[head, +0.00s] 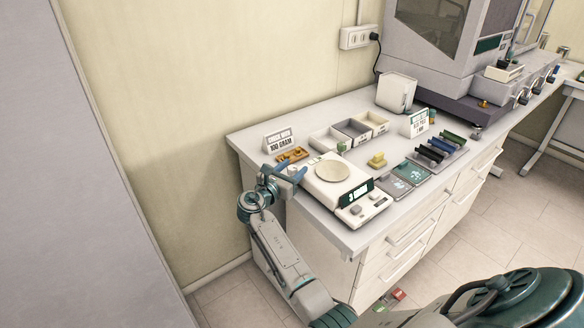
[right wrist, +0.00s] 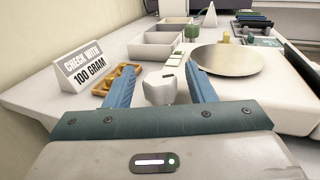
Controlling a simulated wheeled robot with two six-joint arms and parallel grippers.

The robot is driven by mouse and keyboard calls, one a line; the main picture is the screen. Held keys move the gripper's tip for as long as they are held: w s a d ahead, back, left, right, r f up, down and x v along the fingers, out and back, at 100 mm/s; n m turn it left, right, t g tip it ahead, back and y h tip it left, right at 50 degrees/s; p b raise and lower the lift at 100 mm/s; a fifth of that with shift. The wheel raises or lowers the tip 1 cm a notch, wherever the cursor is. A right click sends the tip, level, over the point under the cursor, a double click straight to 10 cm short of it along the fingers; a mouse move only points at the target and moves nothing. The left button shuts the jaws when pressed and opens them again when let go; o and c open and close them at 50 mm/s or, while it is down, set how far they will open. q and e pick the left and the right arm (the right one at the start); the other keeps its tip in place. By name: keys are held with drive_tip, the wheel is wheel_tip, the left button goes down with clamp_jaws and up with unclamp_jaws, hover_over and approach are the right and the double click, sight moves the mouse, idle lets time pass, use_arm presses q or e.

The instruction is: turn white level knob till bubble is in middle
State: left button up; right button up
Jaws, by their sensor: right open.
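The white knob (right wrist: 160,88) stands between the two blue fingers of my right gripper (right wrist: 160,90) in the right wrist view, at the left side of the balance. The fingers are open on either side of it; I cannot tell whether they touch it. In the head view my right gripper (head: 289,172) is at the balance's left back corner and hides the knob. The white balance (head: 319,188) has a round pan (head: 332,171) and a dark display (head: 356,193). I cannot make out the bubble in either view. My left gripper is not in view.
A "CHECK WITH 100 GRAM" sign (right wrist: 84,72) and an orange weight holder (right wrist: 117,80) stand close left of the gripper. Open trays (head: 352,128) lie behind the balance.

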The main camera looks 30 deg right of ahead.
drive_tip(key=shift+c, duration=0.2)
drive_tip(key=c, duration=0.9)
drive_tip(key=shift+r+n+t+y+p, duration=0.15)
drive_tip(key=shift+n+t+y+p, duration=0.2)
drive_tip(key=shift+t+p, duration=0.35)
drive_tip(key=n+t+y+p, duration=0.3)
drive_tip(key=t+p, duration=0.1)
drive_tip(key=shift+s+n+p, duration=0.1)
drive_tip(key=shift+n+p, duration=0.15)
drive_tip(key=shift+p, duration=0.05)
drive_tip(key=shift+n+t+y+p, duration=0.75)
drive_tip(key=shift+n+t+y, duration=0.25)
drive_tip(key=shift+t+y, duration=0.15)
drive_tip(key=shift+n+t+y+p, duration=0.4)
drive_tip(key=shift+n+y, duration=0.2)
drive_tip(key=shift+y, duration=0.5)
drive_tip(key=shift+f, duration=0.2)
drive_tip(key=o, duration=0.9)
